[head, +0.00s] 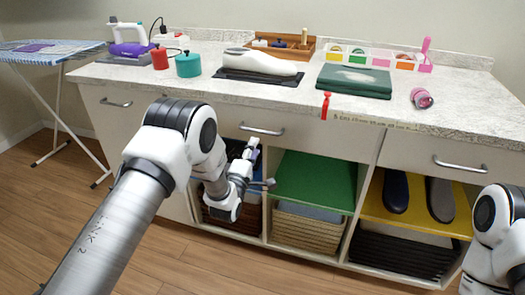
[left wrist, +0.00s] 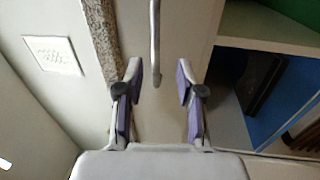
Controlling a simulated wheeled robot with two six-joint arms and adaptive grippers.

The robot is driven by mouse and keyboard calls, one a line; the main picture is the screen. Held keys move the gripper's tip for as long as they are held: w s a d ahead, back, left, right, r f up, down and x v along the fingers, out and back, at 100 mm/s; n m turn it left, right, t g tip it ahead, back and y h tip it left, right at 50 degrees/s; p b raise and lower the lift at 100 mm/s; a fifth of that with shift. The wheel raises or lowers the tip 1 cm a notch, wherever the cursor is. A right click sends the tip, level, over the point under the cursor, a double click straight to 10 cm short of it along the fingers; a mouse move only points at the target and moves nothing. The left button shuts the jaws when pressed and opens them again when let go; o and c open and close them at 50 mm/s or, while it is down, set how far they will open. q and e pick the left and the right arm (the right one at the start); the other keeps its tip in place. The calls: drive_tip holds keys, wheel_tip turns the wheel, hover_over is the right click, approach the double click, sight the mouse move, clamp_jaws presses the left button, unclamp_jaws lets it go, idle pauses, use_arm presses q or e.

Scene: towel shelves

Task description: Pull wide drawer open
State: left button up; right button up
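The counter has several drawers with metal bar handles. The middle drawer front (head: 320,137) has a handle (head: 262,130), and all the drawers look shut. My left gripper (head: 262,167) is open and empty, just below and in front of that middle handle. In the left wrist view, a bar handle (left wrist: 155,40) runs down the drawer front (left wrist: 185,40), with its near end between the two spread, purple-padded fingers (left wrist: 158,85). Contact with the fingers cannot be seen. My right arm shows at the right edge, but its gripper is out of frame.
A left drawer handle (head: 116,103) and right drawer handle (head: 460,164) flank the middle one. Open cubbies below hold a green shelf (head: 315,180) and a yellow shelf (head: 415,212). A red clip (head: 325,106) hangs at the counter edge. The wooden floor in front is clear.

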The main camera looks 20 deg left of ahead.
sight(260, 132)
use_arm(q)
drive_tip(key=w, duration=0.2)
drive_tip(key=w+r, duration=0.1)
drive_tip(key=w, duration=0.4)
drive_tip(key=shift+w+r, duration=0.4)
drive_tip(key=shift+c, duration=0.3)
clamp_jaws()
